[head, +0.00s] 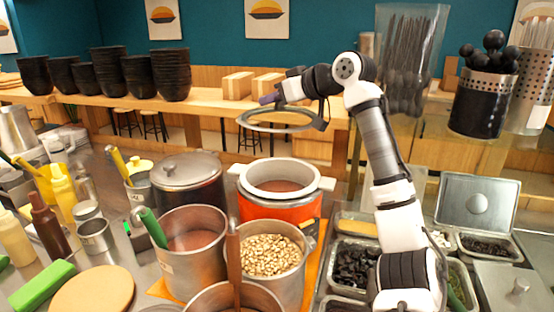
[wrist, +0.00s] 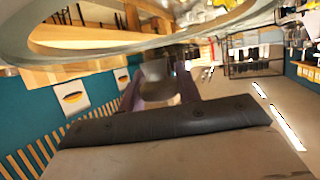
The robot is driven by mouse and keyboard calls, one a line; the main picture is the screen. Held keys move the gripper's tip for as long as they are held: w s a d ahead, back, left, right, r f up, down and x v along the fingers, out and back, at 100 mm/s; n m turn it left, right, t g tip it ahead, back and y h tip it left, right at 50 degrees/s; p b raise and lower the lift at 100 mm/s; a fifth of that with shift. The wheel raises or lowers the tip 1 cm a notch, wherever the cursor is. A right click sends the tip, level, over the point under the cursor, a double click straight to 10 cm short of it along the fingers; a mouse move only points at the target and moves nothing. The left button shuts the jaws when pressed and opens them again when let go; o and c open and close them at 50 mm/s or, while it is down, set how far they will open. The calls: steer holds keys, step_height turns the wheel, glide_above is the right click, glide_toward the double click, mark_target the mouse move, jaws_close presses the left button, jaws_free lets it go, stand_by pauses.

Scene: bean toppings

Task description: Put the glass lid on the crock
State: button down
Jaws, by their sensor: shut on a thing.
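The glass lid (head: 243,125), a clear disc with a grey rim, hangs in the air, roughly level in the head view. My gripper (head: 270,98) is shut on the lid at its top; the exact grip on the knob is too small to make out. The crock (head: 280,212), orange-red with a white rim and two white side handles, stands open below the lid, with brown contents inside. The lid is clear of the crock by a wide gap. In the wrist view the lid's rim (wrist: 95,50) spans the top, and my gripper (wrist: 160,90) shows in the middle.
A dark pot with a metal lid (head: 187,168) stands left of the crock. In front are a steel pot with a green-handled ladle (head: 190,240) and a pot of beans (head: 268,255). Topping trays (head: 355,262) lie to the right. Black bowls (head: 170,75) stand on the back counter.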

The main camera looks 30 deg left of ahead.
step_height(320, 180, down, 15)
steer(key=p, duration=0.2)
steer(key=shift+r, duration=0.15)
steer(key=shift+f, duration=0.2)
steer(key=c, duration=1)
jaws_free()
steer(key=b+v, duration=0.3)
steer(key=v, duration=0.9)
steer(key=shift+r+b, duration=0.1)
steer(key=shift+b, duration=0.25)
